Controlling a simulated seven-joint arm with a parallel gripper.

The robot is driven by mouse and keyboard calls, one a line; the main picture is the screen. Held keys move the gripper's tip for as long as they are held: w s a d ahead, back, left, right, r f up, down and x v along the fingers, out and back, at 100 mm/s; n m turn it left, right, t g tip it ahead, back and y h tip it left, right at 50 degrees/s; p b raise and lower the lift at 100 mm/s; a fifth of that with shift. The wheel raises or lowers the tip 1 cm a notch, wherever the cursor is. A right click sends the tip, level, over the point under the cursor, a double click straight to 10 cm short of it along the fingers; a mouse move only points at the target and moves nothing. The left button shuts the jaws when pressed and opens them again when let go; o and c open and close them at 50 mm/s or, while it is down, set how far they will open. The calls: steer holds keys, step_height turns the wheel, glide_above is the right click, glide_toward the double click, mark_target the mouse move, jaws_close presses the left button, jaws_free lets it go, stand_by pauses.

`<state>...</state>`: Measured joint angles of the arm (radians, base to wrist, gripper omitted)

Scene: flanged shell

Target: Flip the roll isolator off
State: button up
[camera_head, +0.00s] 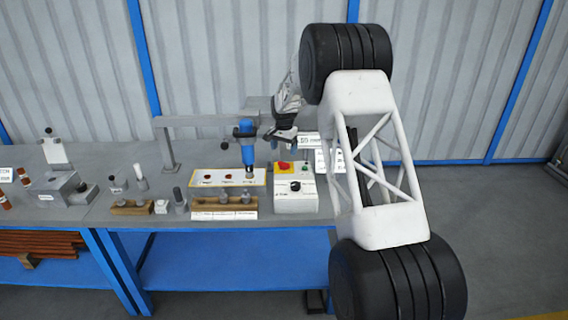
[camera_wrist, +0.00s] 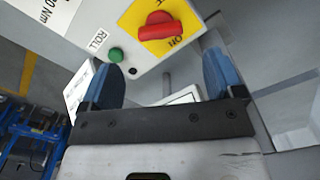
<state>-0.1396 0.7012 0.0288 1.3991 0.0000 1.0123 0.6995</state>
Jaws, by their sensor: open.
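The roll isolator is a red rotary handle (camera_wrist: 156,29) on a yellow plate (camera_wrist: 184,22), on the top face of a pale control box. In the wrist view "ON" is printed on the plate near the handle; I cannot read which marking the handle points to. In the head view the red handle (camera_head: 284,166) is at the back left of the control box (camera_head: 296,206). My gripper (camera_head: 287,145) is just above and behind the box, with blue fingertips. In the wrist view my gripper (camera_wrist: 163,75) is open and empty, its fingers apart from the handle.
A green button (camera_wrist: 116,55) beside a "ROLL" label is close to the left fingertip. A black knob (camera_head: 295,186) is on the box front. A blue tool (camera_head: 247,140) hangs left of my gripper above a sample board (camera_head: 212,177). A wooden block with pegs (camera_head: 224,204) sits left of the box.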

mark_target(284, 165)
steer(key=shift+f, duration=3.6)
steer(key=c, duration=0.9)
steer(key=shift+n, duration=3.2)
